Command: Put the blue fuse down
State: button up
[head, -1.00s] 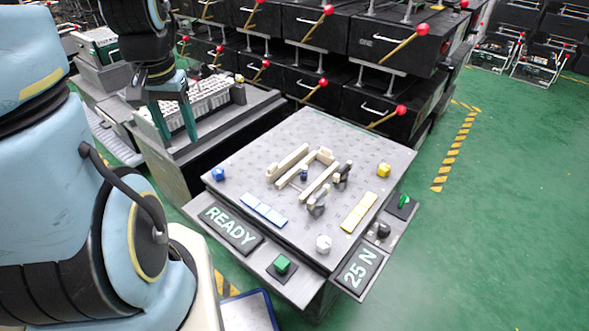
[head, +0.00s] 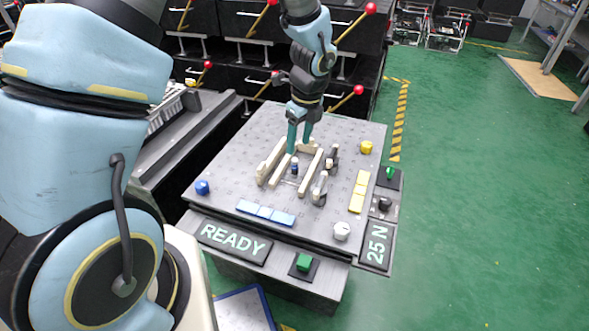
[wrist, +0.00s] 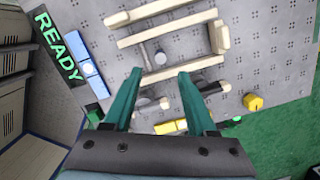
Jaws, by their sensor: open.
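A small dark blue upright cylinder (head: 294,168), which looks like the blue fuse, stands between the cream rails (head: 271,161) on the grey board. My gripper (head: 299,147) points down over the far part of the rails, just behind the cylinder. In the wrist view its teal fingers (wrist: 160,72) are spread apart with nothing between them.
Grey clamps with handles (head: 320,188) stand right of the rails. The board (head: 228,165) also carries blue bars (head: 265,213), yellow bars (head: 358,192), and blue (head: 202,187), yellow (head: 366,147) and white (head: 341,231) knobs. A READY sign (head: 234,239) is in front. Black lever units stand behind.

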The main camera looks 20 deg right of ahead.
aim_at(296, 160)
jog(key=f, duration=0.3)
jog(key=w+f+b, duration=0.1)
jog(key=f, duration=0.6)
jog(key=shift+w+a+f+b, duration=0.1)
jog(key=shift+w+a+b, duration=0.15)
jog(key=shift+b, duration=0.1)
grip_shut()
